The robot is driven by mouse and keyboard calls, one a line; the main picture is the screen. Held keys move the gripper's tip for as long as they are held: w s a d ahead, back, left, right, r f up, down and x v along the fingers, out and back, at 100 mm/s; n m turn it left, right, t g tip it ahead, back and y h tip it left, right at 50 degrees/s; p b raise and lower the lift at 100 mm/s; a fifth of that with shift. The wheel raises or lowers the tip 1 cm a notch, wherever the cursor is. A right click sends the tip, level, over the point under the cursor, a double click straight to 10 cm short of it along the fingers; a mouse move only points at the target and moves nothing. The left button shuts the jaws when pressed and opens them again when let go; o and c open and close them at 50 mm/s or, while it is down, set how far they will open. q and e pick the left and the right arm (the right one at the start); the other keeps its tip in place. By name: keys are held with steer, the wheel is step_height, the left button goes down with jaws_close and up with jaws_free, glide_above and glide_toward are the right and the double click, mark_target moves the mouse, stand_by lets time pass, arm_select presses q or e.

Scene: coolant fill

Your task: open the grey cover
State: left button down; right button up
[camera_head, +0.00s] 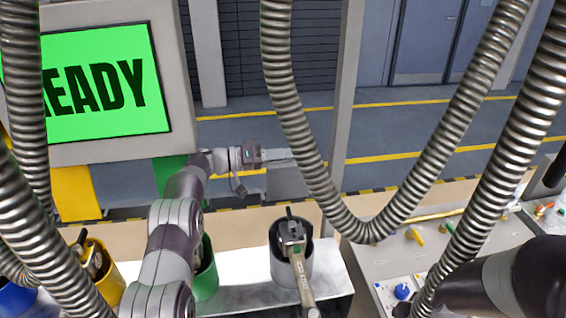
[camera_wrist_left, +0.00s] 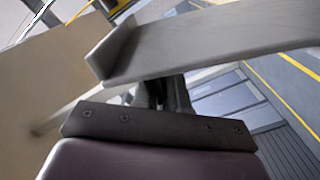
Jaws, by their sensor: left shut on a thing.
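My left arm reaches across the table from below. Its gripper (camera_head: 275,156) is at the far side of the table, at the top edge of a plain grey boxy panel, which I take to be the grey cover (camera_head: 288,182). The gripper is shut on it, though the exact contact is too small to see. In the left wrist view a flat grey bar with an upright lip (camera_wrist_left: 210,42), seemingly part of the cover, lies across the jaws above my screwed gripper plate. My right arm shows only as a dark link at the lower right; its gripper is out of view.
A grey bin (camera_head: 293,265) holding a tool stands on the white table. A green bin (camera_head: 205,275) and a yellow bin (camera_head: 110,285) stand left. Ribbed metal hoses (camera_head: 290,90) hang in front. A green READY screen (camera_head: 105,85) is upper left, a control panel (camera_head: 385,292) right.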

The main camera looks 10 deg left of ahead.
arm_select(q)
steer(key=shift+w+a, duration=0.1)
stand_by(0.4)
steer(key=c, duration=1.2)
jaws_free()
steer(key=shift+o, duration=0.2)
